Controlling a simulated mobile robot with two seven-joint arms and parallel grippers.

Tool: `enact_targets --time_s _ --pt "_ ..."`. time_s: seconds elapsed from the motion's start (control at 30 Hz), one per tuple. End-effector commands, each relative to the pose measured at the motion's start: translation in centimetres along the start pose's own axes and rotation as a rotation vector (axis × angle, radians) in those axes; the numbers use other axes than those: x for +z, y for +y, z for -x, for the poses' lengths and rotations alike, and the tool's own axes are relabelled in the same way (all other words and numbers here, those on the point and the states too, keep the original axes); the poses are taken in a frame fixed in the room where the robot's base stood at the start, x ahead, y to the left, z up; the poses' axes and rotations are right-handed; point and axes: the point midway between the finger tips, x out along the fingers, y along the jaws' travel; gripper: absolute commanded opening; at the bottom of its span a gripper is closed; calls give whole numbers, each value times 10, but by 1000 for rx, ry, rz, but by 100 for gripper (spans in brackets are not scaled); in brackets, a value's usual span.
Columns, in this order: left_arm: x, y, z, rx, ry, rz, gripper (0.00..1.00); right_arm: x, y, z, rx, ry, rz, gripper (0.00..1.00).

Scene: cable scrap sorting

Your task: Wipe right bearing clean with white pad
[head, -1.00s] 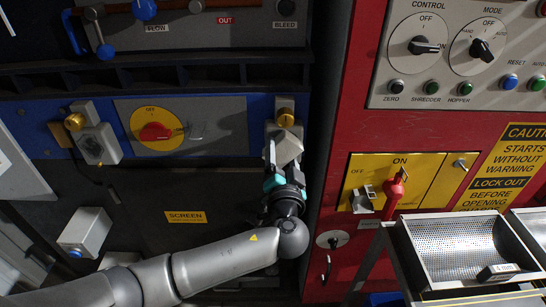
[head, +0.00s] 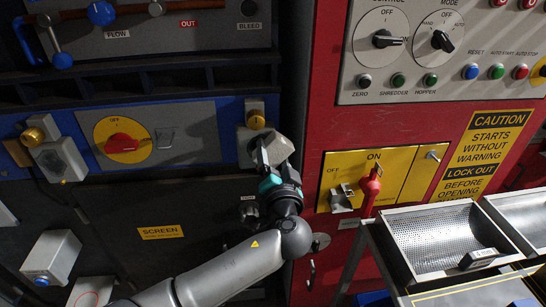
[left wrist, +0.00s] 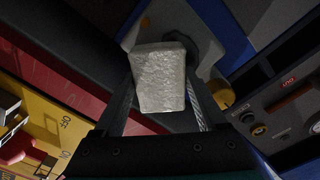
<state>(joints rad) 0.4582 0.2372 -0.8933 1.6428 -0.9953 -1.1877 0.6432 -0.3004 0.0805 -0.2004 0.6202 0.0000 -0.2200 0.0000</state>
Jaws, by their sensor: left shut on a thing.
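The white pad (left wrist: 160,78) is a pale, rough-faced block held between the two fingers of my left gripper (left wrist: 165,118), in the left wrist view. In the head view my left gripper (head: 272,155) reaches up to the right bearing (head: 247,150), a grey housing below a yellow cap (head: 256,121) on the blue beam. The pad is close in front of the housing or against it; I cannot tell if they touch. The pad and fingers hide part of the bearing, so I cannot see whether its face is dirty. My right gripper is out of view.
The left bearing (head: 61,159) shows a dark smudge on its grey face. A red rotary switch (head: 121,143) lies between the bearings. Right of my gripper are the red cabinet (head: 320,110) and a red lever (head: 370,187). A perforated tray (head: 440,240) stands lower right.

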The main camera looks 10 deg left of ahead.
Motion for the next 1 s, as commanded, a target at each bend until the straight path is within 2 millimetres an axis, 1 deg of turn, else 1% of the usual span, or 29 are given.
enact_targets --time_s 0.3,0.63,1.0 --pt "20 -22 -2 -4 -3 -2 29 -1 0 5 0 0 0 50" --pt "29 -33 -2 -5 -3 -3 29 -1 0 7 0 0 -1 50" --pt "49 -54 0 -4 -3 -2 29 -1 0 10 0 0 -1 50"
